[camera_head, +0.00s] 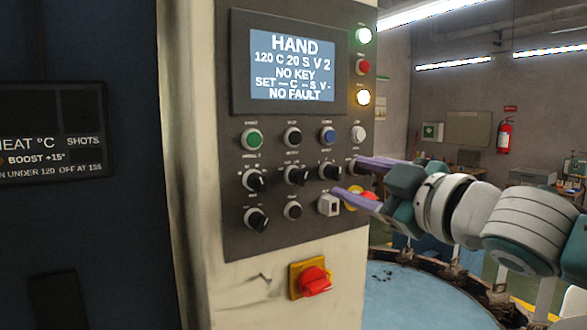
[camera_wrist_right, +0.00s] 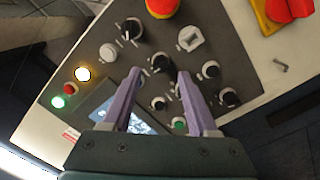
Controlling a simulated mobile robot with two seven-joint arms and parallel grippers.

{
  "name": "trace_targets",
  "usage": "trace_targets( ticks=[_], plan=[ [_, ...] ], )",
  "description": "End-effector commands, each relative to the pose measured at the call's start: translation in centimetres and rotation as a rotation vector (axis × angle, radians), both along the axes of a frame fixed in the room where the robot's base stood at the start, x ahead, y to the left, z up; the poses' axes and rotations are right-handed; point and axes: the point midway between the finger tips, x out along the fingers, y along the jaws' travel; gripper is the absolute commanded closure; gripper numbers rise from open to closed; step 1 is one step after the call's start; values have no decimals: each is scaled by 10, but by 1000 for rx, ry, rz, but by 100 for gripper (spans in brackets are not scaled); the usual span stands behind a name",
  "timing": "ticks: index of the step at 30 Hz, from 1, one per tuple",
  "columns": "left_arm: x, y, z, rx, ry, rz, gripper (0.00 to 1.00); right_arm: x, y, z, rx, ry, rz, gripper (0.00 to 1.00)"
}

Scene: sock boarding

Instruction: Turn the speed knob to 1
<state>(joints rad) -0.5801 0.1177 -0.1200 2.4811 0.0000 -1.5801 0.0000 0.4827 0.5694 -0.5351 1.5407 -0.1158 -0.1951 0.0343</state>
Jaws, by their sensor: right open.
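The control panel (camera_head: 272,130) carries rows of knobs and buttons with labels too small to read, so I cannot tell by label which is the speed knob. My right gripper (camera_head: 346,177) is open, its two purple fingers pointing at the panel from the right. In the right wrist view the fingers (camera_wrist_right: 160,72) stand either side of a black knob (camera_wrist_right: 160,63), the third in the middle knob row; it also shows in the head view (camera_head: 329,172). I cannot tell whether they touch it. The display (camera_head: 292,66) reads "HAND", "120 C 20 S V 2", "NO FAULT". My left gripper is out of view.
A white key switch (camera_head: 328,205) and a red emergency button on yellow (camera_head: 365,197) sit close to the lower finger. A red switch (camera_head: 313,281) on a yellow plate is below. Another black knob (camera_wrist_right: 131,28) is near the fingers. A round blue table (camera_head: 420,300) lies right.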

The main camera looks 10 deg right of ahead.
Motion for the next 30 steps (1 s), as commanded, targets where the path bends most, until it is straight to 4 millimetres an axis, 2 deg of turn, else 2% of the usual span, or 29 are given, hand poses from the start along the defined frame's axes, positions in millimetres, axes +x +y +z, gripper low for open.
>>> trace_targets(
  ticks=[3, 9, 21, 30],
  plan=[
    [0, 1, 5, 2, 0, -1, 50, 16, 5, 2, -1, 0, 0, 40],
    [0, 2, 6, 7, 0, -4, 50, 31, 10, 0, -1, 0, 0, 40],
    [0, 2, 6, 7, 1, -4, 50, 36, 11, 0, -1, 0, 1, 40],
    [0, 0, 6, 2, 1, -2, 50, 35, 11, -1, -1, 0, 1, 74]
  ],
)
